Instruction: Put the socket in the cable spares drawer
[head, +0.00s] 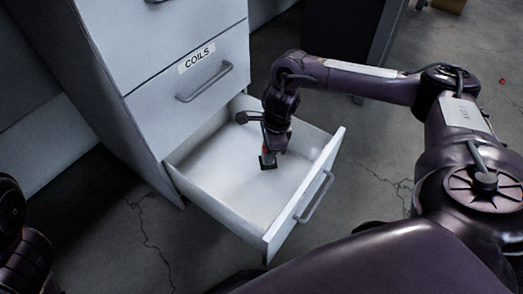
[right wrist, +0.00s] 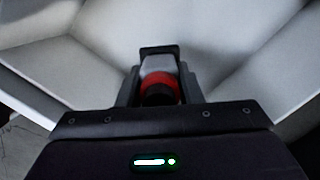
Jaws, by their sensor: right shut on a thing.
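The open drawer (head: 232,187) is the low one of a white cabinet, pulled well out; its front label is not visible. Its visible floor is bare. My right gripper (head: 268,152) points down inside the drawer's outline. It is shut on the socket (head: 268,162), a small piece with a dark square end at or just above the drawer floor; contact cannot be told. In the right wrist view the socket (right wrist: 159,64) shows grey with a black end and a red ring, between the fingers. Only part of my left arm shows at the left edge of the head view.
The white cabinet (head: 140,60) has a shut drawer labelled COILS (head: 197,58) just above the open one. The open drawer's front panel has a bar handle (head: 315,197). Cracked grey concrete floor (head: 375,175) lies clear to the right.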

